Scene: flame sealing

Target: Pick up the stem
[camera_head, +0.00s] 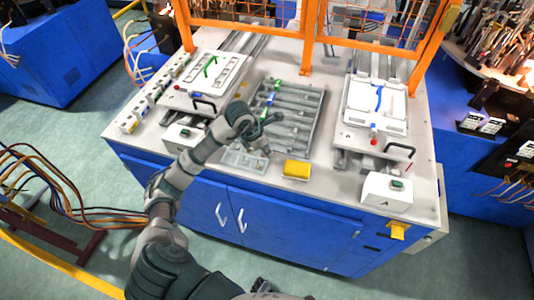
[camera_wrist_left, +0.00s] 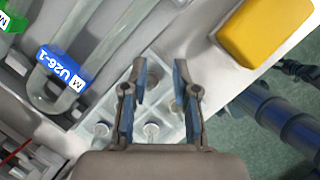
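My left gripper (camera_head: 266,132) is above a small pale tray (camera_head: 233,162) at the front of the workbench. In the left wrist view the gripper (camera_wrist_left: 160,75) is open, with a clear gap between its two fingers. The clear tray (camera_wrist_left: 172,112) below holds several small round-topped pieces that look like stems. I see no finger contact with a stem. A dark part low in the head view may be my right gripper (camera_head: 262,287); its fingers are unclear.
A yellow block (camera_head: 296,169) sits right of the small tray. Behind is a rack (camera_head: 288,110) of glass tubes; one bears a blue tag (camera_wrist_left: 63,70). White fixtures (camera_head: 372,105) with black handles stand on either side. An orange fence (camera_head: 305,40) closes the back.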

